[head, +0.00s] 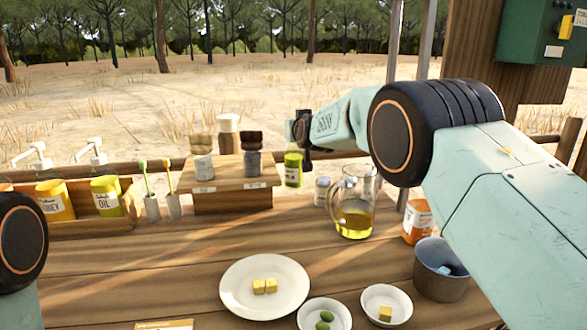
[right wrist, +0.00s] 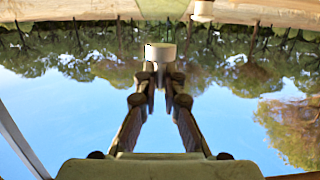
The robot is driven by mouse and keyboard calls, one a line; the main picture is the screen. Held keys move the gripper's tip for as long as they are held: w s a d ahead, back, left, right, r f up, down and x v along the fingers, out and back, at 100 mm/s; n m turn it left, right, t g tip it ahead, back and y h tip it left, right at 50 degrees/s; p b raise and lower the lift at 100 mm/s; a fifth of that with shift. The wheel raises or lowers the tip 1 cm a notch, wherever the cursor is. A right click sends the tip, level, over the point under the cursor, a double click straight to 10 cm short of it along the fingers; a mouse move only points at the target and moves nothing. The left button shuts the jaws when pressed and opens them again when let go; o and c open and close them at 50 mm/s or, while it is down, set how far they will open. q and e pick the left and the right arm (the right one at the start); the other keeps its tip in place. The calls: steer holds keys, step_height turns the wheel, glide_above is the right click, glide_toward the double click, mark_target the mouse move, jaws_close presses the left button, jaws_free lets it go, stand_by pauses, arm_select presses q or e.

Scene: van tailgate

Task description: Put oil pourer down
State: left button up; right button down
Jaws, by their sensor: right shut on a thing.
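The oil pourer (head: 293,168), a small bottle with yellow-green contents and a pale label, hangs upright at my right gripper (head: 302,130), just right of the wooden stand. The gripper is shut on its upper part, which the dark fingers partly hide. The bottle's base appears above the table (head: 200,270), though the exact gap is hard to tell. My left gripper is out of view.
A glass jug of oil (head: 356,215) and a small jar (head: 322,191) stand right of the pourer. The wooden stand (head: 232,200) holds shakers. Plate (head: 240,300), two bowls, orange can (head: 417,215) and grey bucket (head: 436,285) stand nearer. Bare table lies before the stand.

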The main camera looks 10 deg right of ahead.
steer(key=f, duration=0.3)
steer(key=w+f+b, duration=0.1)
steer(key=f, duration=0.1)
steer(key=shift+d+f, duration=0.1)
steer(key=shift+f, duration=0.2)
steer(key=shift+s+f, duration=0.35)
steer(key=shift+f, duration=0.05)
steer(key=shift+w+d+f, duration=0.1)
steer(key=shift+w, duration=0.1)
steer(key=c, duration=1.8)
jaws_free()
steer(key=shift+w+f, duration=0.25)
steer(key=shift+f, duration=0.15)
steer(key=o, duration=0.3)
steer(key=shift+s+r, duration=0.35)
steer(key=shift+w+f, duration=0.25)
steer(key=shift+s+r, duration=0.25)
steer(key=shift+s, duration=0.35)
steer(key=shift+s+r, duration=0.2)
steer(key=shift+s, duration=0.4)
steer(key=shift+s+r, duration=0.1)
steer(key=shift+s, duration=0.9)
glide_toward(297, 150)
steer(key=shift+w+p, duration=0.15)
steer(key=shift+p, duration=0.3)
steer(key=shift+w, duration=0.1)
